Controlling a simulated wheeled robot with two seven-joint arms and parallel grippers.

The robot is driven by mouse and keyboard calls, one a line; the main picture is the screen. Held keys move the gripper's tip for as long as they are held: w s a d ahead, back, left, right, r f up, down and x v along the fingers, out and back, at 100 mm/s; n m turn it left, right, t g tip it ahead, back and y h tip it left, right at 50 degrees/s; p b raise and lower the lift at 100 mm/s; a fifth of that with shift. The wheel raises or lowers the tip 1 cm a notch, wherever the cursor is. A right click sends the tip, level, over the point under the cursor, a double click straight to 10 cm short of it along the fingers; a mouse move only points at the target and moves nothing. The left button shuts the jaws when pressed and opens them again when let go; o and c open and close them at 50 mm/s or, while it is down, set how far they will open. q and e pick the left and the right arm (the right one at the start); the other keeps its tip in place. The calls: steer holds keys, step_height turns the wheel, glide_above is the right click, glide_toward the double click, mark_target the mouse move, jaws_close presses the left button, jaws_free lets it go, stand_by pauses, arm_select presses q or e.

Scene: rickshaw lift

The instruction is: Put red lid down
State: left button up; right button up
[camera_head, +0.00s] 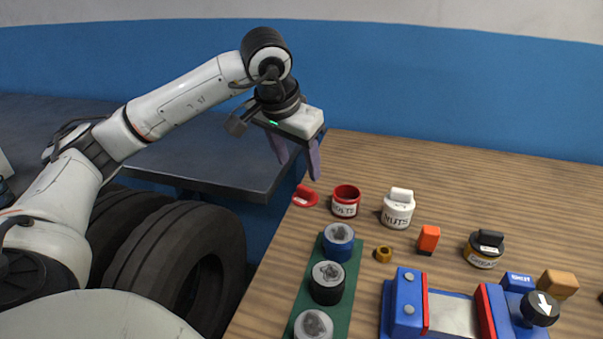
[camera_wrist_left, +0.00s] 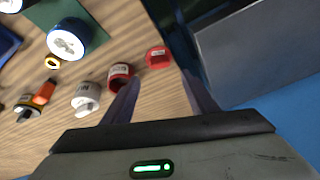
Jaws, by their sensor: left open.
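The red lid (camera_head: 305,196) lies on the wooden table close to its left edge, just left of the open red bolts jar (camera_head: 345,203). In the left wrist view the lid (camera_wrist_left: 158,58) and the red jar (camera_wrist_left: 119,76) sit side by side. My left gripper (camera_head: 297,165) is open and empty, above the table edge and a little above the lid. In the left wrist view its two fingers (camera_wrist_left: 163,98) are spread apart, with the lid beyond the gap between them. My right gripper is not in view.
A white nuts jar (camera_head: 397,212), an orange block (camera_head: 428,239) and a black-lidded jar (camera_head: 483,252) stand to the right. A green strip (camera_head: 348,281) holds several round pieces. A blue vise-like fixture (camera_head: 408,300) is at the front. The table's back is clear.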

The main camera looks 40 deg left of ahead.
arm_select(q)
steer(key=v, duration=0.3)
steer(key=shift+s+r, duration=0.15)
steer(key=shift+r, duration=0.15)
steer(key=shift+f, duration=0.1)
stand_by(0.3)
